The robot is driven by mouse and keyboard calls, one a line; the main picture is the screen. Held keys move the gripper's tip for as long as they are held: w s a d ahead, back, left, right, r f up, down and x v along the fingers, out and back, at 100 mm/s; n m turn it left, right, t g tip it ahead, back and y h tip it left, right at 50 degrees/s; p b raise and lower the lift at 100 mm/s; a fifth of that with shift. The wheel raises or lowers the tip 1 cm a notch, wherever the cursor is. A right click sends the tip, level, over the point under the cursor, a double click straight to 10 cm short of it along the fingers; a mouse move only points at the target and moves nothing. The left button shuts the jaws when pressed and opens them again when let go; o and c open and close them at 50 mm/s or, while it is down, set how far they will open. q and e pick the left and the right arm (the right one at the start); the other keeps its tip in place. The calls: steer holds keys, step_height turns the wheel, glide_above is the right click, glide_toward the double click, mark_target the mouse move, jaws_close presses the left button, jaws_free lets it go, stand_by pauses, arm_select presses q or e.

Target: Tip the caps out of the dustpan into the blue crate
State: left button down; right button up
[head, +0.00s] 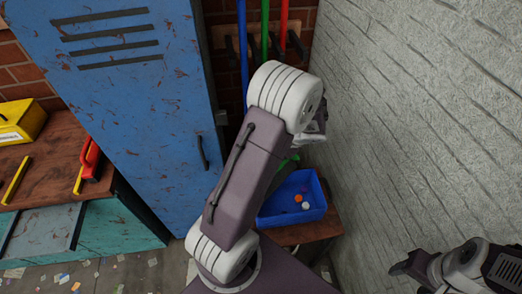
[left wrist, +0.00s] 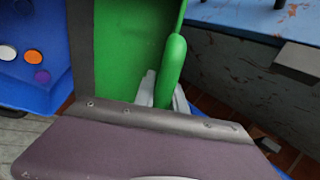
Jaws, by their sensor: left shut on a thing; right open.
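The green dustpan (left wrist: 125,50) shows in the left wrist view with its upright handle (left wrist: 171,68). My left gripper (left wrist: 163,97) is shut on the handle. In the head view my left arm hides most of the dustpan; only a small green part (head: 287,161) shows above the crate's back edge. The blue crate (head: 318,208) stands below it. Orange, white and purple caps lie in the crate; they also show at the left of the left wrist view, in the crate (left wrist: 50,98). The visible pan surface is bare; the rest is hidden. My right gripper (head: 408,267) is open and empty at lower right.
The crate stands on a low wooden stand (head: 290,236) by the grey wall (head: 420,130). A blue locker (head: 130,110) is at the left, beside a workbench (head: 50,160) with a yellow box (head: 22,120). Blue, green and red poles hang on a rack behind.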

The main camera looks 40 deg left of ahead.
arm_select(q)
steer(key=d+r+y+b, duration=0.2)
steer(key=d+y+b, duration=0.5)
steer(key=d, duration=0.7)
steer(key=shift+s+d+r+y, duration=0.15)
steer(key=shift+s+r+y, duration=0.25)
steer(key=shift+y, duration=0.2)
stand_by(0.6)
steer(key=shift+w+p, duration=0.1)
steer(key=shift+p, duration=0.3)
stand_by(1.1)
stand_by(0.7)
